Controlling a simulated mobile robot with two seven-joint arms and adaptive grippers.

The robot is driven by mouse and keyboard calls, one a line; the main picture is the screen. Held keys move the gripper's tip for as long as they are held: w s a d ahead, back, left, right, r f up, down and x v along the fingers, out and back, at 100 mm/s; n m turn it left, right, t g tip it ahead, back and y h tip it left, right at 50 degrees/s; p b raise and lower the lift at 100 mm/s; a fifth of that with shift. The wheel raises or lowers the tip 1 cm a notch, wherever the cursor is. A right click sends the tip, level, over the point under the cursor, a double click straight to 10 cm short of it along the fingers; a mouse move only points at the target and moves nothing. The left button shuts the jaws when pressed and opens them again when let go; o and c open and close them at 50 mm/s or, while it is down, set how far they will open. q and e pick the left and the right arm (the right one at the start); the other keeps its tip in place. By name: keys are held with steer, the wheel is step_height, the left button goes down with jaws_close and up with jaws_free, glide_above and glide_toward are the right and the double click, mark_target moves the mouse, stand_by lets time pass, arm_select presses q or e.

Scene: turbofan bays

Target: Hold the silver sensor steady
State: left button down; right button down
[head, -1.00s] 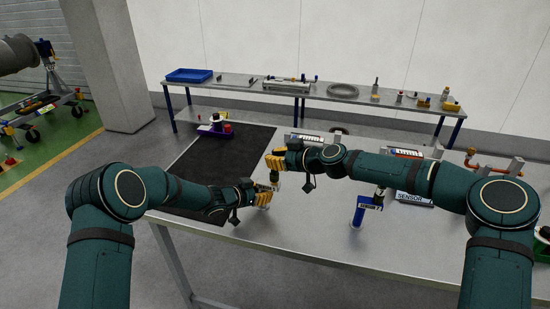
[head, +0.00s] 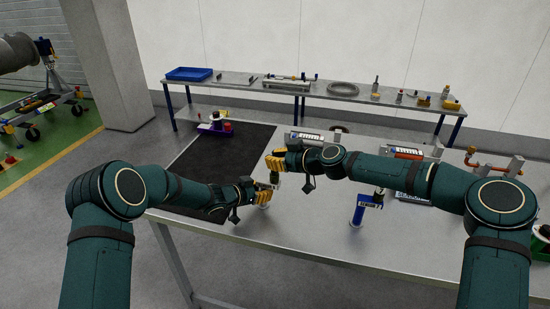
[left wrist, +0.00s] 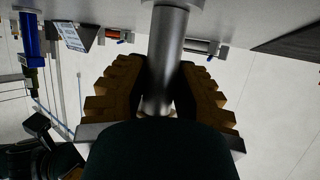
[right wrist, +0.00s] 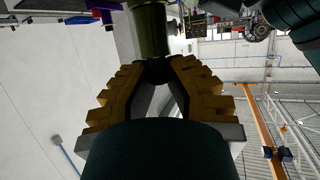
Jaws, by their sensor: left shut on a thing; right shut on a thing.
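The silver sensor (left wrist: 163,60) shows in the left wrist view as a smooth metal cylinder with a wider collar at the table end. My left gripper (head: 264,197) is shut around it, with a finger on each side (left wrist: 160,95). In the head view the gripper mostly hides it. My right gripper (head: 275,163) is just above the left one. It is shut on the dark end of an olive-green cylinder (right wrist: 150,30), which also shows below its fingers in the head view (head: 274,178). Whether the green piece touches the sensor is hidden.
A sign (head: 412,198) lies partly under my right arm. A black mat (head: 230,150) covers the table's left. A back bench (head: 240,82) holds a blue tray and small parts.

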steer(key=shift+f, duration=0.4)
steer(key=c, duration=1)
jaws_free()
steer(key=shift+d+r, duration=0.1)
steer(key=v, duration=1.2)
steer(key=shift+s, duration=0.1)
arm_select(q)
steer(key=c, duration=0.8)
jaws_free()
steer(key=shift+o, duration=0.2)
steer(key=shift+a, duration=0.1)
